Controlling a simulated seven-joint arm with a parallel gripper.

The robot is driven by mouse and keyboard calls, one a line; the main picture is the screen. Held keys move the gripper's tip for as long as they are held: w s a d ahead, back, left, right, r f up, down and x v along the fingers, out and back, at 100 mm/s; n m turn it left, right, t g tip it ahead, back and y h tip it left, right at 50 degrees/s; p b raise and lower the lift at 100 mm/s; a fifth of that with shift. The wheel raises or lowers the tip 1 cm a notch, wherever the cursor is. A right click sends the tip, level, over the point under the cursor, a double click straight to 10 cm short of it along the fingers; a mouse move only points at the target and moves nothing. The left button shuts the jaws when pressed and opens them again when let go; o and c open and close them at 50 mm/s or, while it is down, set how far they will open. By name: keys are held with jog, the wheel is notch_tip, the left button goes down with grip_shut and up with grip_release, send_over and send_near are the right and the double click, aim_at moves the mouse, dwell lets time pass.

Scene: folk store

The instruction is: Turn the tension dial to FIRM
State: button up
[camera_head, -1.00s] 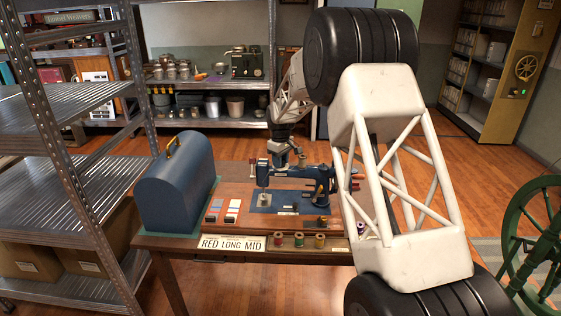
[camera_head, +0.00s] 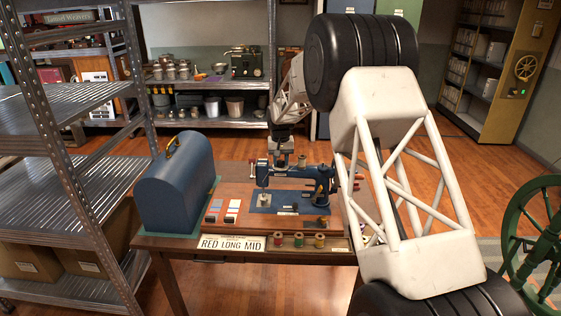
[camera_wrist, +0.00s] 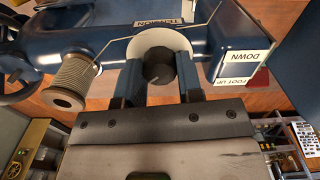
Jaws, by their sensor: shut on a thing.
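A blue sewing machine (camera_head: 300,178) stands on the wooden table. In the wrist view its round black dial (camera_wrist: 158,70) sits in front of a white disc (camera_wrist: 176,40), below an upside-down TENSION label (camera_wrist: 166,22). My gripper (camera_wrist: 161,78) is shut on the dial, one finger on each side. A light line shows on the dial, but I cannot read the setting it points to. In the head view my gripper's fingertips and the dial are hidden. A card (camera_head: 231,244) at the table's front reads RED LONG MID.
A thread spool (camera_wrist: 73,82) and DOWN and FOOT UP labels (camera_wrist: 240,72) flank the dial. A blue domed case (camera_head: 180,187) stands left on the table. Several thread spools (camera_head: 298,240) line the front. Metal shelving (camera_head: 80,165) is at left, a green wheel (camera_head: 530,240) at right.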

aim_at(281, 161)
jog(key=shift+m, duration=1)
jog(key=o, duration=0.9)
jog(key=shift+r, duration=0.1)
jog(key=shift+r, duration=3.85)
